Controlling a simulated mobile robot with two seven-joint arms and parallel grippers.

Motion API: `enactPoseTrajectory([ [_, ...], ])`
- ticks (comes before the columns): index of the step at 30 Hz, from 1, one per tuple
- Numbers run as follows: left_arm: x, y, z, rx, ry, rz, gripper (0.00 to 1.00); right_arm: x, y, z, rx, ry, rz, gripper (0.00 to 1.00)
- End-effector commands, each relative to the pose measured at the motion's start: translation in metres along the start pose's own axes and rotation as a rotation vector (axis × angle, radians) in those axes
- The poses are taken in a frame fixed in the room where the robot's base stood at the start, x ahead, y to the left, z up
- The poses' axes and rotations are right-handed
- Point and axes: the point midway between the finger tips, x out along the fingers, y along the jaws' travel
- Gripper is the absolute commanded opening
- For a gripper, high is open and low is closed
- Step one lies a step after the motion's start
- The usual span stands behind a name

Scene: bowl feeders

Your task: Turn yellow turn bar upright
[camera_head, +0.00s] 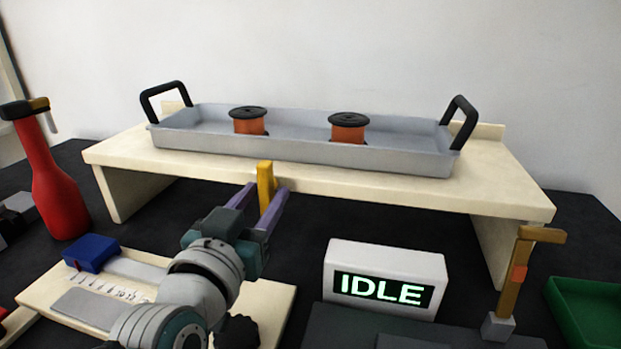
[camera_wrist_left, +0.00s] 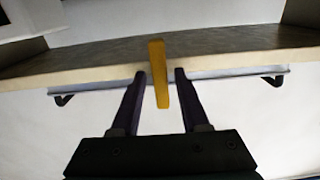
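The yellow turn bar (camera_head: 265,183) stands close to upright at the front edge of the cream shelf (camera_head: 400,197). My left gripper (camera_head: 264,190) reaches up to it from below, with one purple finger on each side. In the left wrist view the yellow bar (camera_wrist_left: 158,75) lies between the fingers of my left gripper (camera_wrist_left: 160,74), slightly tilted in the picture. Gaps show between the bar and both fingers, so the gripper is open around it. My right gripper is not in view.
A grey tray (camera_head: 390,157) with black handles and two orange spools (camera_head: 249,122) stands on the shelf.

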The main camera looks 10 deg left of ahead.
Motion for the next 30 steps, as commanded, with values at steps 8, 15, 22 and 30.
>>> enactPoseTrajectory([
  [8,0.0,0.0,0.0,-0.002,0.0,0.0,0.53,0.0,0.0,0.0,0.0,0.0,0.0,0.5],
  [15,-0.024,0.0,-0.001,-0.003,-0.004,-0.001,0.53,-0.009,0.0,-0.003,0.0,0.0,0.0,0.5],
  [22,-0.07,0.0,-0.001,-0.001,-0.003,0.0,0.53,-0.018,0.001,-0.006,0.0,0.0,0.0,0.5],
  [30,-0.098,0.0,0.0,-0.001,0.0,0.0,0.53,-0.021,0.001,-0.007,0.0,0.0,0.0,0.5],
])
